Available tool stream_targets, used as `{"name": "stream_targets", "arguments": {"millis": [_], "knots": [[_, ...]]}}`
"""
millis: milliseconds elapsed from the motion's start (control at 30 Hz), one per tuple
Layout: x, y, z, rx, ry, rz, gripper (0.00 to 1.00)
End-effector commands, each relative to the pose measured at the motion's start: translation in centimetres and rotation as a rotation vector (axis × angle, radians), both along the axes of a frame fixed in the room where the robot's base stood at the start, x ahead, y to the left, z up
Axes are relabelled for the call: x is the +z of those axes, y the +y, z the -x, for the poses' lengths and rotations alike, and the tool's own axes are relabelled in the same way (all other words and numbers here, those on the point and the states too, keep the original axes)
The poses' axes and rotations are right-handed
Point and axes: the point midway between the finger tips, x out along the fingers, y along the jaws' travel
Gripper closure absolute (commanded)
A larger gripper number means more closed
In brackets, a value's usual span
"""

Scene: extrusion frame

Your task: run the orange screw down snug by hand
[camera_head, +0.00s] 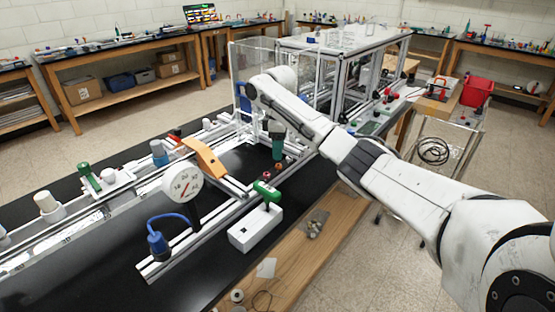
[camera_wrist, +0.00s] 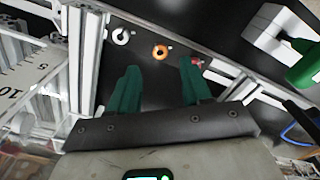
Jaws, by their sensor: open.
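The orange screw (camera_wrist: 160,51) shows in the wrist view as a small orange round head with a dark centre, over the black surface. My gripper (camera_wrist: 158,68) is open, its two green fingers apart. The screw appears just beyond the fingertips, between their lines, and nothing shows between the fingers. I cannot tell the height gap.
Aluminium extrusion rails (camera_wrist: 86,60) run left of my fingers. A clear-panelled enclosure (camera_head: 345,60) stands behind my gripper.

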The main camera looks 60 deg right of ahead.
Motion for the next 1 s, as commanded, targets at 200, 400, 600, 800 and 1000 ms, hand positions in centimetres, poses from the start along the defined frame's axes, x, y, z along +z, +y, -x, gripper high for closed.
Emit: {"name": "stream_targets", "arguments": {"millis": [200, 400, 600, 800, 1000], "knots": [[-3.4, 0.0, 0.0, -0.001, 0.002, -0.002, 0.51], [-4.9, 0.0, 0.0, -0.001, 0.001, 0.0, 0.51], [-5.2, 0.0, 0.0, 0.0, 0.0, 0.001, 0.51], [-5.2, 0.0, 0.0, 0.0, 0.0, 0.001, 0.6], [-5.1, 0.0, 0.0, 0.0, 0.0, 0.001, 0.79]]}}
